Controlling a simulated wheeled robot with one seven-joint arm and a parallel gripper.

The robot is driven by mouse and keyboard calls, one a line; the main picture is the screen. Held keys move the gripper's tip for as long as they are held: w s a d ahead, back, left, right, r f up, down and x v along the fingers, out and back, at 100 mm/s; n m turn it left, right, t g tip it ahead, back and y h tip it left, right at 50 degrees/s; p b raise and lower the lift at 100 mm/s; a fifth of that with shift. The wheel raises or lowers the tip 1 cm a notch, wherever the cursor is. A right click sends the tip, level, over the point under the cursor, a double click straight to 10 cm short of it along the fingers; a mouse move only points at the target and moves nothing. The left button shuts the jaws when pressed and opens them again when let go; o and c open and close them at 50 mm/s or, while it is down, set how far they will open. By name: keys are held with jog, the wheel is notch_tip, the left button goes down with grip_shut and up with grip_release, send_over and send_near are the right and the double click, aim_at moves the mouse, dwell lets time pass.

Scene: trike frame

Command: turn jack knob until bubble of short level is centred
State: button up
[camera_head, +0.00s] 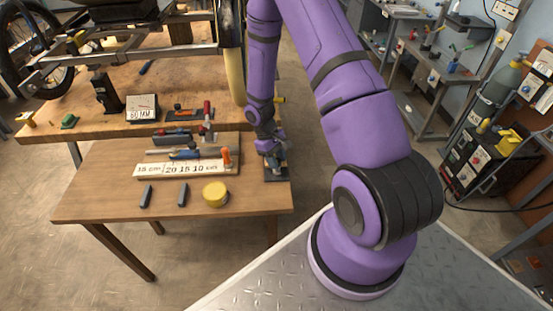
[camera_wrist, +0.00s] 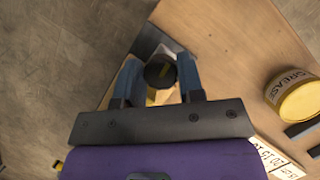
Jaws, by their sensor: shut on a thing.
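My gripper (camera_head: 272,156) reaches down to the right end of the low wooden table. In the wrist view its two blue-grey fingers stand on either side of a round black knob (camera_wrist: 160,71) with a small yellow mark on top, and they are shut on it. The knob sits above a yellowish part and a grey base plate, also seen as a dark base (camera_head: 277,175) under my gripper in the head view. I cannot make out a short level with certainty, and no bubble can be read in either view.
A yellow grease tin (camera_head: 215,194) and two dark bars (camera_head: 146,196) lie on the low table (camera_head: 98,200), near a white ruler-like strip (camera_head: 180,169) and hand tools. A higher bench (camera_head: 95,128) behind bears the trike frame (camera_head: 110,52). Open floor lies left of the table.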

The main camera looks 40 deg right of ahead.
jog(key=o, duration=0.9)
jog(key=shift+m, duration=0.3)
